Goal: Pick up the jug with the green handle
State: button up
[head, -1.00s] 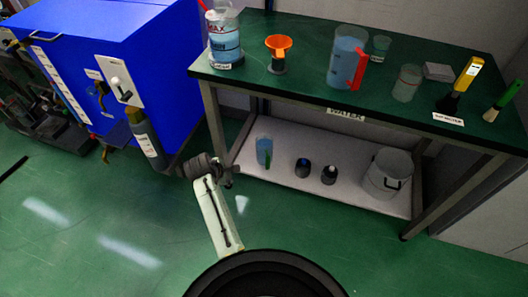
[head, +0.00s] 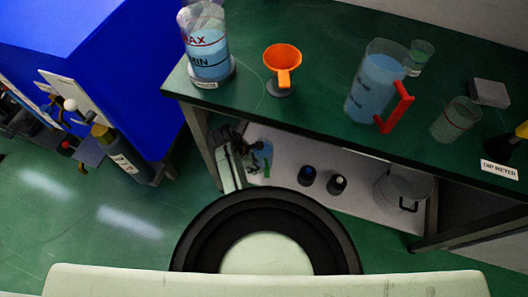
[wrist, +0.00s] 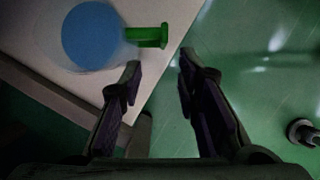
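The jug with the green handle (wrist: 88,38) stands on the white lower shelf of the table. In the wrist view I look down on its round blue contents, and its green handle (wrist: 149,37) sticks out to the right. My gripper (wrist: 162,70) is open and empty, its two fingers apart just below the handle in the picture. The handle is not between the fingers. In the head view the jug (head: 264,158) is partly hidden behind my dark gripper (head: 254,156), which is at the shelf's left end.
The green tabletop (head: 320,90) overhangs the shelf, with a table leg (head: 203,135) left of my arm. Two small dark bottles (head: 322,180) and a bucket (head: 402,190) stand right of the jug. A red-handled jug (head: 376,85) and orange funnel (head: 283,62) stand on top.

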aim_at(264, 161)
jog(key=x, duration=0.9)
jog(key=shift+s+d+f, duration=0.2)
jog(key=shift+s+d, duration=0.05)
grip_shut()
dwell(0.7)
jog(key=shift+w+r, duration=0.1)
